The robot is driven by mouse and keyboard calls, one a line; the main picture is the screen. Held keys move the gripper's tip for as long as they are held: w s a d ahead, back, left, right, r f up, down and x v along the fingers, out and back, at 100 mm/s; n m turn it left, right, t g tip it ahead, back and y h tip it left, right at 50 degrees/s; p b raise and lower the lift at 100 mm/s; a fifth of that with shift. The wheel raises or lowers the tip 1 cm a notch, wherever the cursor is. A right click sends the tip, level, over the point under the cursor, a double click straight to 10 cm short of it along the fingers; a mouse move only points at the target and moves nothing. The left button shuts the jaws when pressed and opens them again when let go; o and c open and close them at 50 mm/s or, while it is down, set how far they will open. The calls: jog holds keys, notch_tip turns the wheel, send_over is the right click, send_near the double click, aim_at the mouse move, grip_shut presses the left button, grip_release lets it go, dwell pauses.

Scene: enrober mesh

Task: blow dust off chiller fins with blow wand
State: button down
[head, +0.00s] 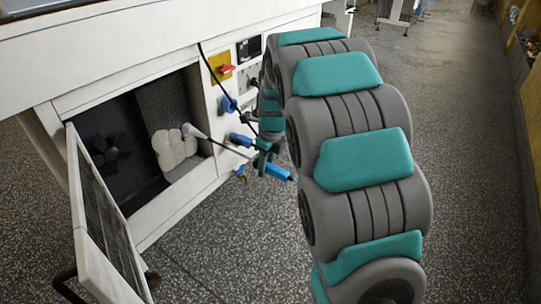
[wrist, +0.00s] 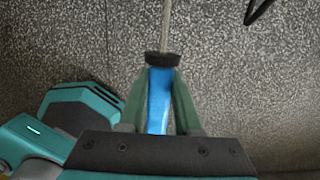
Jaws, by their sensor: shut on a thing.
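The blow wand has a blue handle (head: 279,172) and a thin shaft (head: 231,148) with a grey tip. My gripper (head: 266,155) is shut on the handle. In the wrist view, the blue handle (wrist: 159,98) sits between both fingers of my gripper (wrist: 160,88), below a black collar. The shaft points into the open cabinet bay, where the grey chiller fins (head: 172,104) stand upright. A pale, lumpy patch of dust (head: 174,150) covers the lower fins. The wand's tip is by its upper right side; whether they touch I cannot tell.
A louvred door (head: 105,225) hangs open at the left of the bay. A dark fan (head: 111,149) is inside. A yellow panel with a red switch (head: 224,68) and blue sockets (head: 228,104) are on the cabinet's right. A black cable hangs there.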

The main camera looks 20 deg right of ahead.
aim_at(249, 159)
jog(key=shift+w+a+f, duration=0.1)
jog(key=shift+w+a, duration=0.8)
jog(key=shift+w, duration=0.3)
jog(key=shift+w+a, duration=0.9)
jog(key=shift+w, duration=0.25)
jog(key=shift+s+a, duration=0.1)
jog(key=s+a+p, duration=0.1)
jog(key=s+a, duration=0.5)
jog(key=a, duration=0.2)
dwell(0.7)
jog(key=shift+a, duration=0.1)
dwell(0.6)
